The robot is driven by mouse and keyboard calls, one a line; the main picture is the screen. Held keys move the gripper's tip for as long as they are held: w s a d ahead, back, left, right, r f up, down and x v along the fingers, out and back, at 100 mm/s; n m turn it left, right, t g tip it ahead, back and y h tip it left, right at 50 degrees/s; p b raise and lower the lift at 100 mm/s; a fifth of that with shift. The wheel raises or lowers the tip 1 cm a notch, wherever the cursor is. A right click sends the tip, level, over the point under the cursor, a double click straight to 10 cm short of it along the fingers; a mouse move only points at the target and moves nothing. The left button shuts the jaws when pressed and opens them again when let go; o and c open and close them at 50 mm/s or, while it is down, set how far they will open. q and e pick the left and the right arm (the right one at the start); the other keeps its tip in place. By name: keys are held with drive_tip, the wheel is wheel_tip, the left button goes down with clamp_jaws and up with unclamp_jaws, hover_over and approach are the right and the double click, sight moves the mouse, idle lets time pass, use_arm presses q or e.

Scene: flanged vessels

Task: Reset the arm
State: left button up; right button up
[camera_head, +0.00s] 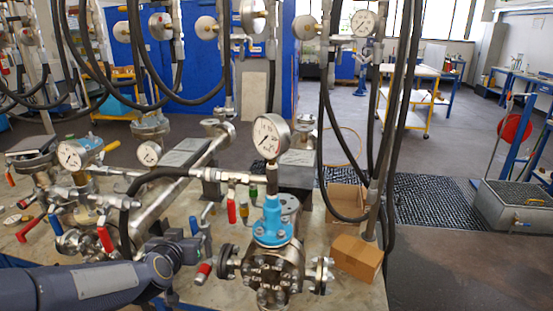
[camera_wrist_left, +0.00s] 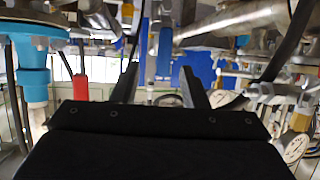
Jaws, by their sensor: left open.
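My left arm (camera_head: 90,285) comes in from the lower left in the head view, low over the front of the bench. My left gripper (camera_wrist_left: 160,85) shows in the left wrist view with two dark fingers apart and nothing between them. In the head view its fingers are hard to make out among the valves and pipes. The flanged vessel with a light-blue collar (camera_head: 272,225) stands right of it, a pressure gauge (camera_head: 271,136) on top. The blue collar also shows at the left of the wrist view (camera_wrist_left: 30,62). My right gripper is in neither view.
Red-handled valves (camera_head: 105,239) and gauges (camera_head: 71,154) crowd the bench left of the vessel. A cardboard box (camera_head: 356,257) sits at the bench's right. Black hoses (camera_head: 398,120) hang in front. Open floor (camera_head: 450,260) lies to the right.

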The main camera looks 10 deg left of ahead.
use_arm(q)
drive_tip(key=s+d+f+g+h, duration=0.1)
drive_tip(key=s+d, duration=0.4)
drive_tip(key=s, duration=0.9)
drive_tip(key=s+d+f+g+h, duration=0.1)
drive_tip(key=s+d+g+h, duration=0.3)
drive_tip(key=s, duration=1)
drive_tip(key=d+g, duration=0.1)
drive_tip(key=g, duration=0.1)
drive_tip(key=shift+f+g+h, duration=0.3)
drive_tip(key=shift+f, duration=0.05)
drive_tip(key=shift+s, duration=0.1)
drive_tip(key=shift+c, duration=0.4)
idle(0.8)
